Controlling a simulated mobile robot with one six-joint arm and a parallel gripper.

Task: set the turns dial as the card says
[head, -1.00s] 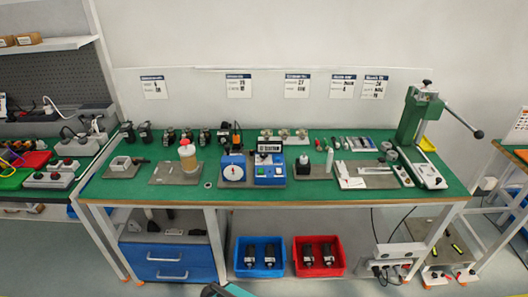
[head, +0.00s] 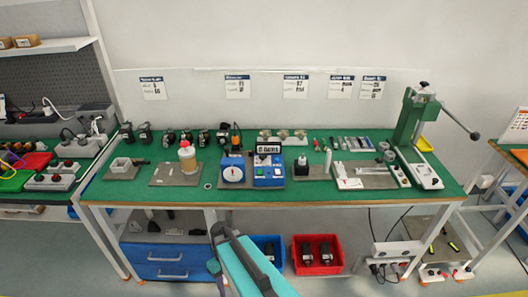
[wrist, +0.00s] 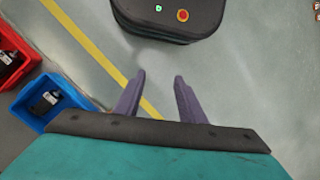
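A blue winding station stands mid-bench in the head view. Its left blue block has a round white dial-like face (head: 233,174). Its right blue box (head: 269,178) has small buttons and a dark display (head: 269,149) on top. I cannot tell which part is the turns dial, nor read its setting. Several white cards hang on the wall, including one above the station (head: 237,87); their writing is too small to read surely. My gripper (wrist: 159,76) is open and empty, over the floor in the wrist view and away from the station.
The green bench (head: 335,202) is crowded with tools and parts. A blue bin (head: 268,240) and a red bin (head: 318,270) stand under it. A green press (head: 411,128) stands at the right end. The bench's front strip is mostly clear.

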